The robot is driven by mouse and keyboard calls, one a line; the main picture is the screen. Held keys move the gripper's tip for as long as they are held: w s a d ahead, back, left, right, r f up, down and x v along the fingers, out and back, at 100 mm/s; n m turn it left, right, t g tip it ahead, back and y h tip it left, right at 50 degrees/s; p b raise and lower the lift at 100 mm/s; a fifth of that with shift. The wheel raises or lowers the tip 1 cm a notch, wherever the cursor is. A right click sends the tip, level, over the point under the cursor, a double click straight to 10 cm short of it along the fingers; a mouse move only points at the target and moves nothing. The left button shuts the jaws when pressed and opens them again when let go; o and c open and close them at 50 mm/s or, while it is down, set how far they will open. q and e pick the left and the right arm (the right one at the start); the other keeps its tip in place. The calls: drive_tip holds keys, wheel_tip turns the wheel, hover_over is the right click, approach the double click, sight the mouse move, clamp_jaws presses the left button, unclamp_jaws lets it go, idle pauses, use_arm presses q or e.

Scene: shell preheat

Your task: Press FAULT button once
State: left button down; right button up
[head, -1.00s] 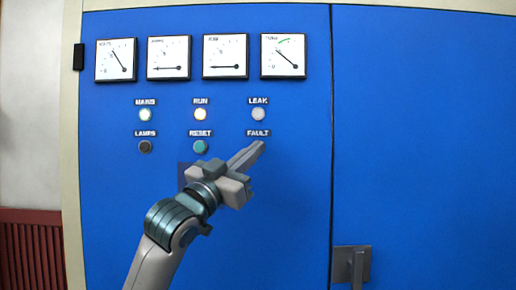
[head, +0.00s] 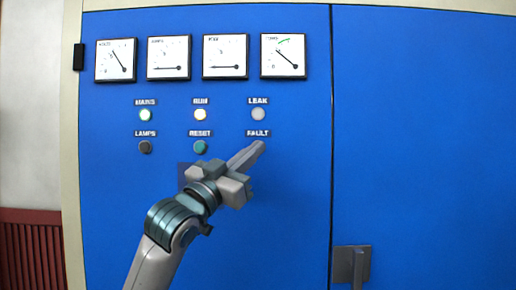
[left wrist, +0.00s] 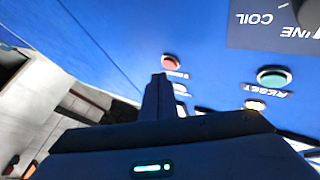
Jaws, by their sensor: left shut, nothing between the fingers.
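The FAULT label (head: 258,133) is on the blue cabinet front in the head view. The button under it is hidden behind my left gripper (head: 260,146). In the left wrist view a red button (left wrist: 171,62) shows just beyond the tips of my left gripper (left wrist: 160,78), with a small label beside it too blurred to read. The fingers are shut and empty and point at the panel close to this button. I cannot tell whether they touch it. My right gripper is in neither view.
The green RESET button (head: 200,147) is left of my fingertips, and the dark LAMPS button (head: 145,147) further left. Above are the lit MAINS (head: 145,115) and RUN (head: 200,115) lamps and the grey LEAK lamp (head: 258,114). A door handle (head: 351,264) is at lower right.

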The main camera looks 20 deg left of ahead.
use_arm(q)
drive_tip(key=shift+w+a, duration=0.25)
drive_tip(key=shift+w, duration=0.55)
idle(0.9)
drive_tip(key=shift+s, duration=0.15)
drive_tip(key=shift+s+d, duration=0.25)
drive_tip(key=shift+s, duration=0.4)
idle(0.3)
drive_tip(key=shift+s+d+p, duration=0.15)
drive_tip(key=shift+s+d, duration=0.1)
drive_tip(key=shift+s, duration=0.55)
drive_tip(key=shift+s+d+p, duration=0.2)
drive_tip(key=shift+s, duration=0.6)
drive_tip(key=shift+s+d+p, duration=0.15)
drive_tip(key=shift+s+d, duration=0.1)
drive_tip(key=shift+s, duration=0.55)
